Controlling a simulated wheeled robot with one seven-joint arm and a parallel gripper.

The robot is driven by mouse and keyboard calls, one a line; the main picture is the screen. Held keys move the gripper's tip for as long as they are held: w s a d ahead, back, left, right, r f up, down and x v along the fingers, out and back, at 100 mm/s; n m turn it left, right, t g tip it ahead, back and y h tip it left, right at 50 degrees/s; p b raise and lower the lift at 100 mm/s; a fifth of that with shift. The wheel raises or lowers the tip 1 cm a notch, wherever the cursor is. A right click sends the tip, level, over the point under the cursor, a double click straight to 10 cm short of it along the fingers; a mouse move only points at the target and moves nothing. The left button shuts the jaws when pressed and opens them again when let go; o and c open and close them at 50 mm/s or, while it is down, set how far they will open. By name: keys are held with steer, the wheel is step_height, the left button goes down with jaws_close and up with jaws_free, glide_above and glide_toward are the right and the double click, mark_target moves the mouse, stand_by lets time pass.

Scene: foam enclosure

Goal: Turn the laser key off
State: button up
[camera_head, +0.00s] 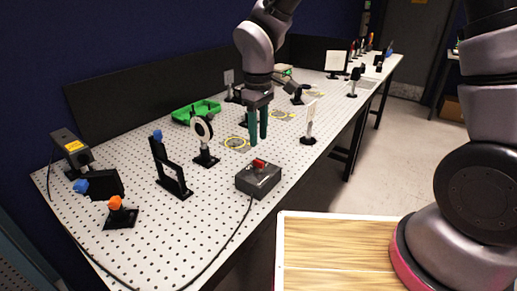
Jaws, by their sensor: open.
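The laser key looks to be the red piece (259,163) on top of a dark grey box (260,180) near the front edge of the perforated table. Which way the key is turned is too small to tell.
Optical mounts (171,182) and a round-framed optic (203,130) stand left of the box. A black laser housing (72,149) is at the far left. A green tray (196,111) lies behind. A white card on a post (309,121) stands right of my gripper.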

steer(key=shift+r, duration=1.7)
steer(key=w+d+r+m+t+y, duration=0.1)
steer(key=w+d+r+m+t, duration=0.2)
steer(key=d+r+m, duration=0.9)
steer(key=s+d+r+m+t, duration=0.1)
steer(key=s+d+r, duration=0.1)
steer(key=d, duration=0.4)
steer(key=s+d+r+m+t, duration=0.1)
steer(key=s+d+r, duration=0.2)
steer(key=d, duration=0.3)
steer(key=s+d+r+m+t+y, duration=0.1)
steer(key=s+d+r+m+t, duration=0.1)
steer(key=d+r, duration=0.2)
steer(key=shift+s+d+r, duration=0.3)
steer(key=shift+s+d, duration=0.05)
steer(key=shift+d, duration=0.9)
